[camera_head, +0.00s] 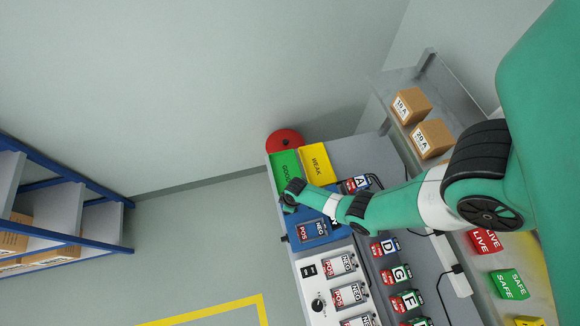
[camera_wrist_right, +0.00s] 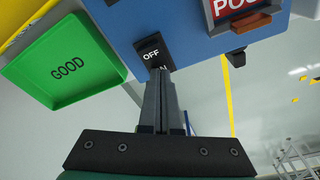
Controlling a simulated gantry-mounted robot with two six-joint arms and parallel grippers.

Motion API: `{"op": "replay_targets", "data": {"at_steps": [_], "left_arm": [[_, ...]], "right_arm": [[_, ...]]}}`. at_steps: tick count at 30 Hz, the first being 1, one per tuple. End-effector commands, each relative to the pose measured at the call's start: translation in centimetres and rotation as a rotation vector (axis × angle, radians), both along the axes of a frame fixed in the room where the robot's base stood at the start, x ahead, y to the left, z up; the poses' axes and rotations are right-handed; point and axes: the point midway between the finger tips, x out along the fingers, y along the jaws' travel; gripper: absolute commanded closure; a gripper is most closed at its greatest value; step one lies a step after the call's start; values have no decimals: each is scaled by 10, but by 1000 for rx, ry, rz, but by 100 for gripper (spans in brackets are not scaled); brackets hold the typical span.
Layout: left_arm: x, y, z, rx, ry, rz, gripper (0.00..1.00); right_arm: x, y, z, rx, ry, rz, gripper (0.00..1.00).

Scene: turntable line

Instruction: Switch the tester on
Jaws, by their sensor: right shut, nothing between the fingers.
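The blue tester (camera_head: 296,218) has a POS/NEG holder on its face, and its blue face fills the top of the right wrist view (camera_wrist_right: 188,32). A black rocker switch (camera_wrist_right: 150,50) sits on that face, with OFF readable and part of a second label below it. My right gripper (camera_wrist_right: 161,76) is shut and empty, its fingertips at the lower end of the switch and covering part of it. Whether they touch it I cannot tell. In the head view my right gripper (camera_head: 290,195) is over the tester's upper left end and hides the switch. My left gripper is not in view.
A green GOOD tray (camera_wrist_right: 68,100) and a yellow WEAK tray (camera_head: 318,164) lie beside the tester. A red round object (camera_head: 285,141) is behind them. A white panel with POS/NEG holders (camera_head: 318,290) and a row of lettered blocks (camera_head: 395,274) are near. Boxes (camera_head: 410,105) stand on the right shelf.

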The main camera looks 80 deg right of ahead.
Motion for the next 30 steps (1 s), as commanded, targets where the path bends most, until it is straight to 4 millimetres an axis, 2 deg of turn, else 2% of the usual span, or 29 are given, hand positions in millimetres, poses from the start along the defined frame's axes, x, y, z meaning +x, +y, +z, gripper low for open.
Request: {"op": "replay_targets", "data": {"at_steps": [22, 30], "left_arm": [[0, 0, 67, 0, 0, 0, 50], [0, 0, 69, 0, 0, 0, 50]], "right_arm": [[0, 0, 68, 0, 0, 0, 100], [0, 0, 70, 0, 0, 0, 100]]}}
